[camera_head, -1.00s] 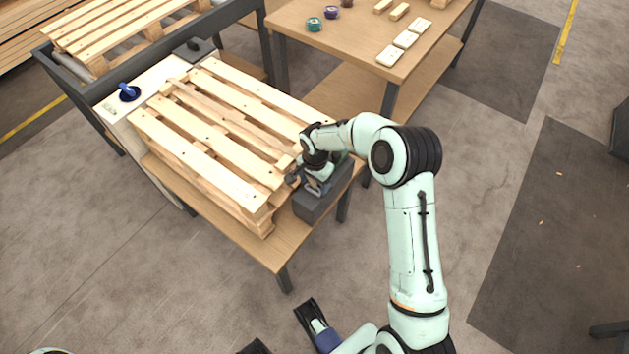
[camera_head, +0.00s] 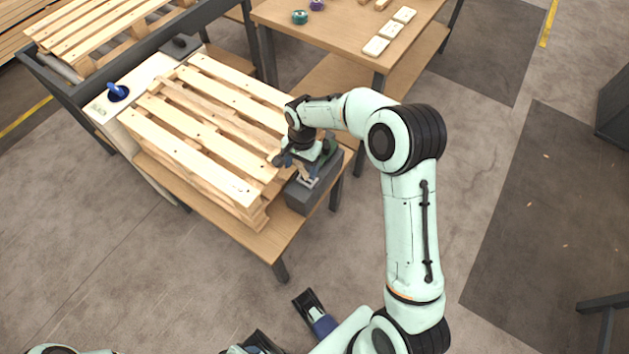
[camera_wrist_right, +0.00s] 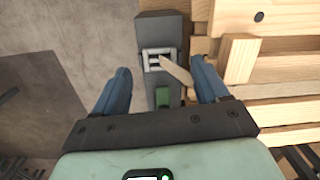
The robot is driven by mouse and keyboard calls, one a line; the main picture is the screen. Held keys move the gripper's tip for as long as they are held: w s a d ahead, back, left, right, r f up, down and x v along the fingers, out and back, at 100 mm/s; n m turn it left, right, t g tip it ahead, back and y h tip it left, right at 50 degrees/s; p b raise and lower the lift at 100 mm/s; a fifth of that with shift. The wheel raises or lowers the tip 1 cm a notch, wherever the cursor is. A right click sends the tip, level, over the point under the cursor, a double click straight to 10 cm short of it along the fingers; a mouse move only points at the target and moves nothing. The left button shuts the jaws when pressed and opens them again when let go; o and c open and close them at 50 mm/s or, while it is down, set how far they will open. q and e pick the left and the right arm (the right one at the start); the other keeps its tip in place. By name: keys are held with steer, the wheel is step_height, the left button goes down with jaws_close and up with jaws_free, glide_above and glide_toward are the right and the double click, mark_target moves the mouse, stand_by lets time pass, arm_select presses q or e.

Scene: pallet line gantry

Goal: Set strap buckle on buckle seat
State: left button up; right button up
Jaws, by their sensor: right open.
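The strap buckle (camera_wrist_right: 158,60) is a pale metal frame with a short beige strap end angled off it. It lies on top of the dark grey block (camera_wrist_right: 160,28), which looks like the buckle seat. In the head view the buckle (camera_head: 311,181) shows on the block (camera_head: 318,197), beside the pallet's near right corner. My right gripper (camera_wrist_right: 160,90) is open, its blue fingers apart on either side of the block, with nothing held. In the head view it (camera_head: 306,165) hangs just above the buckle, partly hidden by its wrist.
A wooden pallet (camera_head: 205,125) fills most of the table beside the block. A second table (camera_head: 345,35) with spools and pale blocks stands behind. Open floor lies to the right.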

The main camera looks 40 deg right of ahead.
steer(key=s+a+f+n+y, duration=0.1)
steer(key=s+a+f+n, duration=0.2)
steer(key=s+a+f, duration=0.45)
steer(key=s+a+f+n+y, duration=0.2)
steer(key=s+a+f, duration=0.2)
steer(key=f, duration=0.6)
steer(key=s+a+f+n, duration=0.2)
steer(key=s+a, duration=0.1)
steer(key=s, duration=0.5)
steer(key=s+a+f+n, duration=0.2)
steer(key=s+a+f, duration=0.1)
steer(key=s, duration=0.5)
steer(key=shift+s+f+g, duration=0.25)
steer(key=shift+f+g, duration=0.1)
steer(key=shift+g, duration=0.05)
